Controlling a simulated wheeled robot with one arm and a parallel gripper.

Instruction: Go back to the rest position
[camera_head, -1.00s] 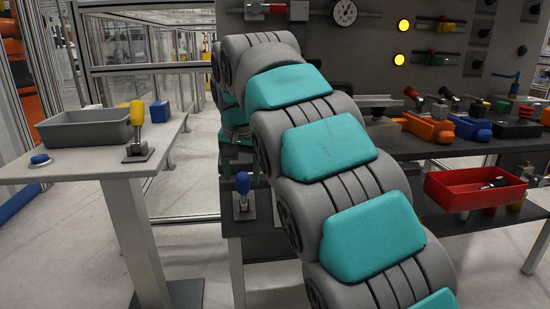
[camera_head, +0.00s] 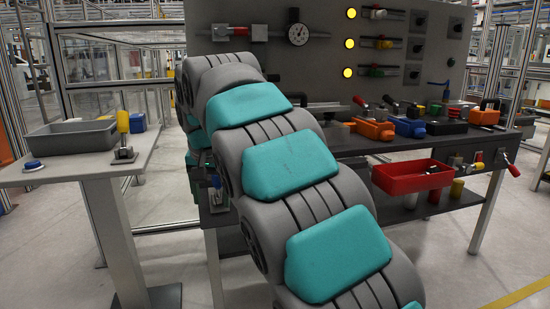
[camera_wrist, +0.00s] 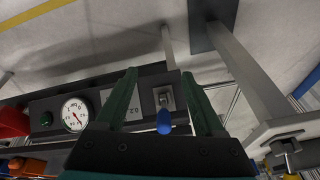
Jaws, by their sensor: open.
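My gripper (camera_wrist: 159,73) is open, its two dark green fingers spread apart with nothing held between them. A blue-handled lever (camera_wrist: 164,121) on a small metal base shows between the fingers in the wrist view; no contact is visible. In the head view the same lever (camera_head: 215,187) stands at the left end of the dark workbench (camera_head: 350,149). My grey and teal arm reaches forward there and hides most of the gripper.
A red tray (camera_head: 412,177) sits at the bench's front edge. Open floor lies at lower right.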

